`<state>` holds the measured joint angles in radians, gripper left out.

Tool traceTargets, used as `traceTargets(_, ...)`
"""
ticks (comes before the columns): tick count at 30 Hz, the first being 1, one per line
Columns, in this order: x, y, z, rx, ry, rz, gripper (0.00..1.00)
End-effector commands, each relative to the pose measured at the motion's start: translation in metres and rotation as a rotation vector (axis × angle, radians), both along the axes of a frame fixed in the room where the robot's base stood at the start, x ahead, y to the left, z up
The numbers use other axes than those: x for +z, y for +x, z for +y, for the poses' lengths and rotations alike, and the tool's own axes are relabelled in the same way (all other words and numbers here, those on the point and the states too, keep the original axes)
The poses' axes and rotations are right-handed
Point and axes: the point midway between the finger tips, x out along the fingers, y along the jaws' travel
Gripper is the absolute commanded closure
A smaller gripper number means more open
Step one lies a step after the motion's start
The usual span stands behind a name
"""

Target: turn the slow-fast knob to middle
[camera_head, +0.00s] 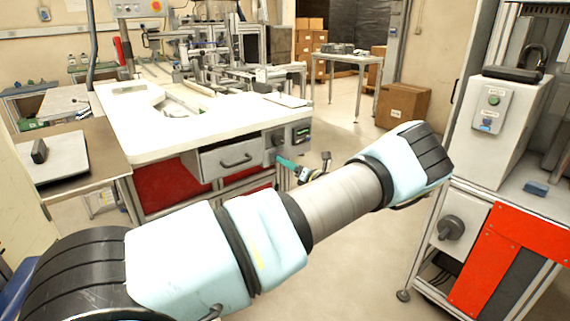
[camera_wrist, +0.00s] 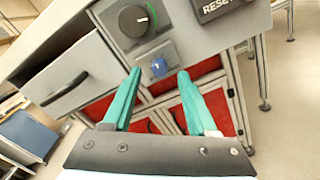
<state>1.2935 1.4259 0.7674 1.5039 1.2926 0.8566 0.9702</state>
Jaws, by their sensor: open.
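In the head view my gripper (camera_head: 287,163) is just in front of the white-topped machine's front panel, and the knob is too small to make out for certain.
A blue switch (camera_wrist: 160,67) sits below the knob, between the fingertips in the picture. A black RESET panel (camera_wrist: 215,8) is to the right. A grey drawer with a black handle (camera_wrist: 65,88) is to the left. Open floor (camera_head: 345,225) lies before the machine.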

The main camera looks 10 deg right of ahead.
Motion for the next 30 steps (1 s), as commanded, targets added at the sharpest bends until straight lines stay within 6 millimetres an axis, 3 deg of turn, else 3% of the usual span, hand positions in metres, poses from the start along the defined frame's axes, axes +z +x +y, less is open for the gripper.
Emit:
traceTargets(6, -0.002, -0.041, -0.021, -0.003, 0.0, 0.001, 0.42)
traceTargets(12, -0.002, -0.069, -0.033, -0.002, -0.001, 0.001, 0.42)
traceTargets(18, -0.001, -0.079, -0.037, -0.002, 0.0, 0.001, 0.42)
traceTargets(30, -0.001, -0.078, -0.037, 0.001, -0.001, 0.002, 0.42)
